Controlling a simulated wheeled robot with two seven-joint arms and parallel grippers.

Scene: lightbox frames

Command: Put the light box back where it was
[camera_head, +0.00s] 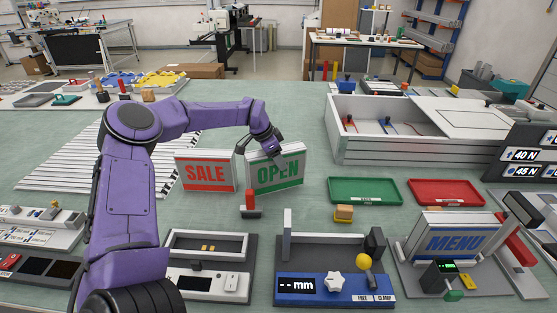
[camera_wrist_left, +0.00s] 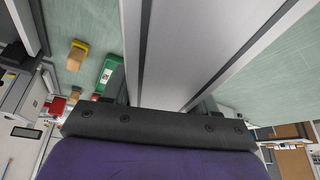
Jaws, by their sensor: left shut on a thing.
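The light box with green OPEN lettering (camera_head: 278,174) stands near the middle of the green table in the head view, roughly upright and turned a little. My left gripper (camera_head: 262,148) is shut on its top edge. In the left wrist view the grey box body (camera_wrist_left: 185,45) lies between the fingers of my left gripper (camera_wrist_left: 163,98). Whether its bottom touches the table I cannot tell. A light box with red SALE lettering (camera_head: 206,174) stands just left of it. A light box with blue MENU lettering (camera_head: 455,238) sits in a grey fixture at the front right. My right gripper is not in view.
A white ribbed panel (camera_head: 75,160) lies at the left. A green tray (camera_head: 365,191) and a red tray (camera_head: 446,192) lie to the right. A red-handled tool (camera_head: 250,203) and a blue measuring station (camera_head: 325,285) stand in front. A large white crate (camera_head: 400,145) is behind.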

